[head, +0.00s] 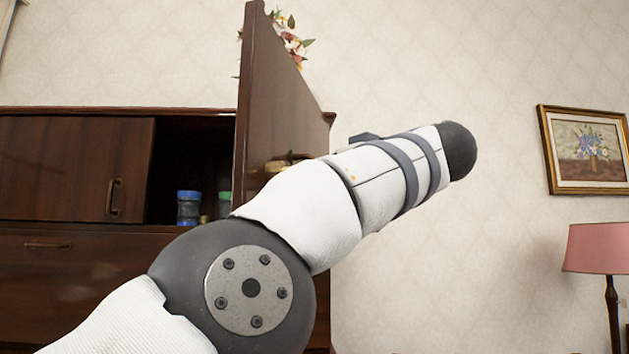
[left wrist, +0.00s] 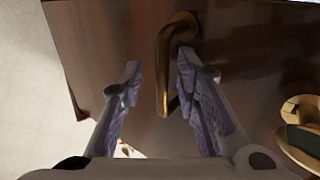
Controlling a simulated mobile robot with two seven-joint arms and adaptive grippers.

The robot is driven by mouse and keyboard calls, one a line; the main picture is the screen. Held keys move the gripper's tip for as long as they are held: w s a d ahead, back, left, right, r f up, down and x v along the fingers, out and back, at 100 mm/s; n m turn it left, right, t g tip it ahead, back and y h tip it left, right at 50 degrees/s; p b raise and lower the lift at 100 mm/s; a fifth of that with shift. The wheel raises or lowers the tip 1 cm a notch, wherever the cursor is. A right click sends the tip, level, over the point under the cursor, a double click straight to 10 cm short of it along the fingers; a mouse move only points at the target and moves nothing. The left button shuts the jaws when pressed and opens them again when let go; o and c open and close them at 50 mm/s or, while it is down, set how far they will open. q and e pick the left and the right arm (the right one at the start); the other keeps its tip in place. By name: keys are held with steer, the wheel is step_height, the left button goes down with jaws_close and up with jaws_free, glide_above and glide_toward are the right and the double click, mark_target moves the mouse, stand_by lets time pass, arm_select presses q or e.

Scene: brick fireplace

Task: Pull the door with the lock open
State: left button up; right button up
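The dark wooden door (head: 262,95) stands swung open from the cabinet, seen nearly edge-on in the head view. In the left wrist view the door face (left wrist: 232,60) carries a curved brass handle (left wrist: 163,72) and, at lower right, a round brass lock (left wrist: 305,130), partly cut off by the frame. My left gripper (left wrist: 157,78) is open. Its two fingers lie either side of the handle in the picture, the right one closer; contact is not clear. In the head view my left arm crosses in front of the door, and its gripper does not show. My right gripper is in neither view.
The cabinet (head: 75,165) has another door, shut, and a drawer below. A blue jar (head: 188,208) and a green-lidded jar (head: 225,203) stand in the open compartment. Flowers show behind the door top. A pink lamp (head: 597,248) and a framed picture (head: 588,150) are at right.

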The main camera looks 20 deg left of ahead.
arm_select(q)
steer(key=v, duration=0.7)
steer(key=shift+d, duration=0.15)
steer(key=shift+s, duration=0.15)
